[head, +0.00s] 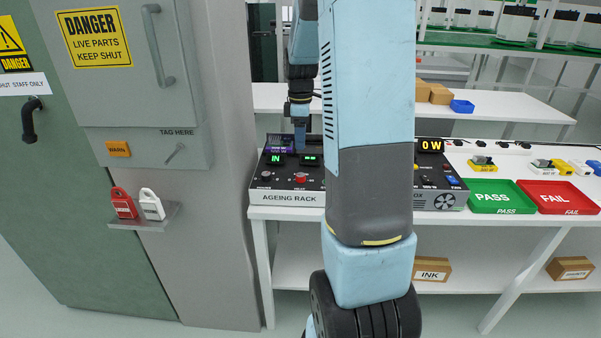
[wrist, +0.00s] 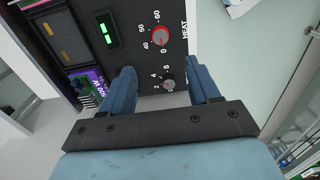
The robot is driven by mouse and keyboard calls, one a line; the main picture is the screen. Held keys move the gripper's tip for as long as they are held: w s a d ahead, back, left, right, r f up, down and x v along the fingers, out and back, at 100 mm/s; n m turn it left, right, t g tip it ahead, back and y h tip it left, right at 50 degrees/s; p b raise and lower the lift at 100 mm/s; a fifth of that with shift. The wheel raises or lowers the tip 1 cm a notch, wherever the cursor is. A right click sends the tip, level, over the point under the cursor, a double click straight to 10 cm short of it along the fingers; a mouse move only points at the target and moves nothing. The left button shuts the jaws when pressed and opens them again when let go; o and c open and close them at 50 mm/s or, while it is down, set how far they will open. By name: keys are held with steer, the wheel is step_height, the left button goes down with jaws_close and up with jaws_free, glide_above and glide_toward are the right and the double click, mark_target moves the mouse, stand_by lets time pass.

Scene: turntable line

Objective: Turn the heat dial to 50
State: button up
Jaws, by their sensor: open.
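The heat dial (wrist: 160,36) is a red-ringed knob beside the sideways word HEAT, with 40 and 60 readable around it. Its pointer is too small to read surely. In the head view a red knob (head: 300,177) shows on the front of the ageing rack (head: 290,199). My gripper (wrist: 161,72) is open and empty. In the wrist view the heat dial lies just beyond the fingertips, roughly in line with the gap. My gripper (head: 300,138) is above the ageing rack in the head view; my arm hides the rack's right part.
A smaller grey knob (wrist: 168,86) with its own scale appears between my fingers in the wrist view. A green lit display (wrist: 107,33) is left of the heat dial. A green PASS tray (head: 500,197) and red FAIL tray (head: 556,197) stand right. A grey cabinet (head: 215,240) stands close left.

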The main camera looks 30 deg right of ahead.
mark_target(300, 175)
step_height(300, 175, down, 13)
steer(key=shift+r, duration=0.1)
stand_by(0.4)
steer(key=shift+c, duration=0.2)
steer(key=c, duration=1)
